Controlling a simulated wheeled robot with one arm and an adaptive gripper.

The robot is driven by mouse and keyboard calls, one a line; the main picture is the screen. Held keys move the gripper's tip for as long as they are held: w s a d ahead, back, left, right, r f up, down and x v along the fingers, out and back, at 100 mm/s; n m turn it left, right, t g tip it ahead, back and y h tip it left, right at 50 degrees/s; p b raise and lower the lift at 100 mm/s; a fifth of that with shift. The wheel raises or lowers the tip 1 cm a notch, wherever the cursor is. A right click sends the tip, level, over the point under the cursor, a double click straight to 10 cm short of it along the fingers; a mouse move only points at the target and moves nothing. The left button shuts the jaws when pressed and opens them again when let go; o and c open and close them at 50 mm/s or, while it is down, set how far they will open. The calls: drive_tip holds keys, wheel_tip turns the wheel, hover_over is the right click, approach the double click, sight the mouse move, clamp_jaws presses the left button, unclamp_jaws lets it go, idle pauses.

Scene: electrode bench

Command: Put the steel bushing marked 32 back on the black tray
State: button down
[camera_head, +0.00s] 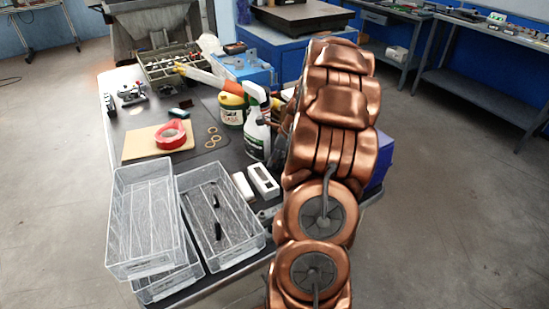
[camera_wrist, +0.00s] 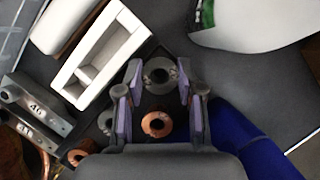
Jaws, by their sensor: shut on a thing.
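In the wrist view my gripper (camera_wrist: 159,75) is shut on a grey steel bushing (camera_wrist: 158,88), a ring with a dark hole facing the camera. No number can be read on it. The black tray (camera_wrist: 135,142) lies below the fingers, partly covered by my gripper. A copper bushing (camera_wrist: 156,124) stands on it between the fingers, nearer the palm. Another steel bushing (camera_wrist: 105,122) and a copper one (camera_wrist: 80,156) are at the left. I cannot tell whether the held bushing touches the tray. In the head view my arm hides the gripper, bushings and tray.
A white slotted box (camera_wrist: 101,56) and steel blocks (camera_wrist: 37,108) marked with numbers lie left of the tray. A blue object (camera_wrist: 245,135) is close on the right. A spray bottle (camera_head: 257,135) stands behind, and wire-grey trays (camera_head: 148,220) fill the bench's front left.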

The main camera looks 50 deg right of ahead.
drive_tip(key=c, duration=0.7)
unclamp_jaws()
drive_tip(key=shift+o, duration=0.2)
drive_tip(key=v, duration=1.2)
drive_tip(key=shift+d+r, duration=0.1)
wheel_tip(320, 180, up, 5)
drive_tip(key=p, duration=0.3)
drive_tip(key=shift+p, duration=0.3)
